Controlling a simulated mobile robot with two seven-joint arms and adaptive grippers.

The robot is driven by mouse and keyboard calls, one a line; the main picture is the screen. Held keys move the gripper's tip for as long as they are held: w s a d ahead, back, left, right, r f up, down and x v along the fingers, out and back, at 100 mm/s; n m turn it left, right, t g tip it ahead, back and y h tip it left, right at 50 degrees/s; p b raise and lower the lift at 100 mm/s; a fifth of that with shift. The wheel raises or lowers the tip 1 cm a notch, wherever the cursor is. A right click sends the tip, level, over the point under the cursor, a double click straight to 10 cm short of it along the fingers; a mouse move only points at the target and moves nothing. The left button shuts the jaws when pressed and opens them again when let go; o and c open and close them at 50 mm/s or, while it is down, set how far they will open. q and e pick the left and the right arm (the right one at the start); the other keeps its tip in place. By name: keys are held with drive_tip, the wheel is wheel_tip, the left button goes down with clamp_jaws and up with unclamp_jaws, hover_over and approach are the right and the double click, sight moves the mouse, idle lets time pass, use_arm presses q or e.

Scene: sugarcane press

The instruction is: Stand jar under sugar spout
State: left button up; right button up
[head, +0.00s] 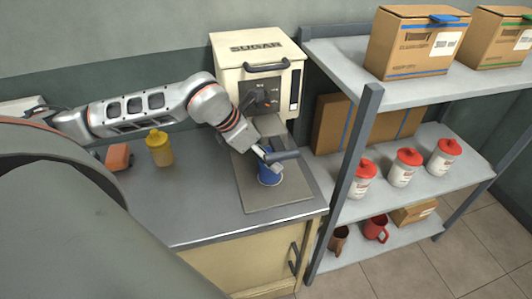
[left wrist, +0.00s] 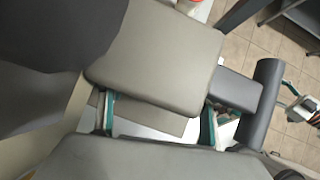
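In the head view a small blue jar or cup (head: 268,178) with a pale upper part stands on the grey board in front of the sugar machine (head: 258,75). My left gripper (head: 268,155) is just above or at the jar's top, below the machine's front, and partly covers it. A dark bar (head: 283,156) lies beside the fingers. In the left wrist view the teal-padded fingertips (left wrist: 158,119) are wide apart. No jar shows clearly between them, and a grey panel hides much there. The spout itself is hard to make out. My right gripper is not in view.
A yellow jar (head: 160,150) and an orange object (head: 118,157) are on the counter's left. The grey board (head: 285,197) lies below the machine. A shelf post (head: 353,165) rises close on the right; red-lidded jars (head: 405,168) and boxes fill the shelves. The counter's front middle is clear.

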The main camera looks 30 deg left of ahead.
use_arm(q)
drive_tip(key=shift+s+a+r, duration=0.1)
drive_tip(key=shift+r, duration=0.15)
drive_tip(key=s+a+b, duration=0.1)
drive_tip(key=s+a, duration=0.5)
drive_tip(key=s, duration=0.5)
drive_tip(key=shift+r, duration=0.3)
idle(0.5)
